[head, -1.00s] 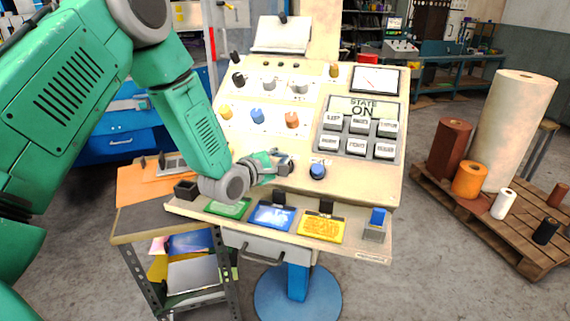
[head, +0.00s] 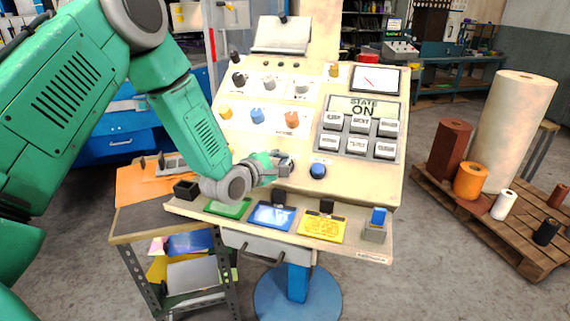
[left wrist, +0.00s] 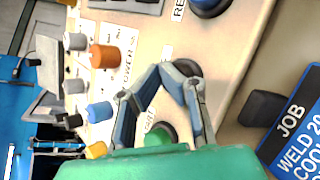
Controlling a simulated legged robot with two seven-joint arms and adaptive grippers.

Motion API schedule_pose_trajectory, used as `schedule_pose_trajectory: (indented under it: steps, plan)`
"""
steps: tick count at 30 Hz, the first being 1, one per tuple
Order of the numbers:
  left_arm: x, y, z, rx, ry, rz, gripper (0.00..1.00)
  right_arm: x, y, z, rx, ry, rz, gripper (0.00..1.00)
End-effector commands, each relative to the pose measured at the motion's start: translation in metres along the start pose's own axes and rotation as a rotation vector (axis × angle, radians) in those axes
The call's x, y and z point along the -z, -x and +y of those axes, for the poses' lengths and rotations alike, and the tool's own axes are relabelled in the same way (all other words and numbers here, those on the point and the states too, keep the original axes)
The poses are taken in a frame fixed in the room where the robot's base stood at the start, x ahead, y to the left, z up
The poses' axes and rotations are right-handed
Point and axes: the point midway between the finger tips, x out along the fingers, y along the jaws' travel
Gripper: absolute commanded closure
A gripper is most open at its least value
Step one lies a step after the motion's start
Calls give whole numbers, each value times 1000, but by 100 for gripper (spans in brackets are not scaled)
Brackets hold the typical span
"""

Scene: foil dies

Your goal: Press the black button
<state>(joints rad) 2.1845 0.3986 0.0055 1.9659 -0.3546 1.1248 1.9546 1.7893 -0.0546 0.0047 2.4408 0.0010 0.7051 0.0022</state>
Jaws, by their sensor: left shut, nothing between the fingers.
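My left gripper (head: 286,165) is shut and empty, low over the sloped face of the cream control console (head: 398,185). In the left wrist view, its fingertips (left wrist: 166,70) meet beside a dark round button (left wrist: 188,67), which looks like the black button and is partly covered by a finger. I cannot tell whether the tips touch it. A green button (left wrist: 158,136) sits nearer the palm, partly hidden. A blue button (head: 318,171) is to the right of the gripper in the head view. The black button is hidden behind the gripper there. My right gripper is not in view.
Colored knobs (head: 257,116) and a grey keypad (head: 358,146) lie higher on the console. Job cards, including a yellow one (head: 321,227), line its front ledge. A small cart (head: 125,222) stands left, and a pallet (head: 515,240) with rolls stands right.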

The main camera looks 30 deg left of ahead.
Motion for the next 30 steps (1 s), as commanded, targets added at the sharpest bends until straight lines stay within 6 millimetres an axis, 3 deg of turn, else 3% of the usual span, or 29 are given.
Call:
schedule_pose_trajectory:
  steps: [20, 30]
  plan:
    - [3, -4, -2, 0, 0, 1, 100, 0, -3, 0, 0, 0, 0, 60]
    - [-5, 7, 6, 1, 2, 1, 100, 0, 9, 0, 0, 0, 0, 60]
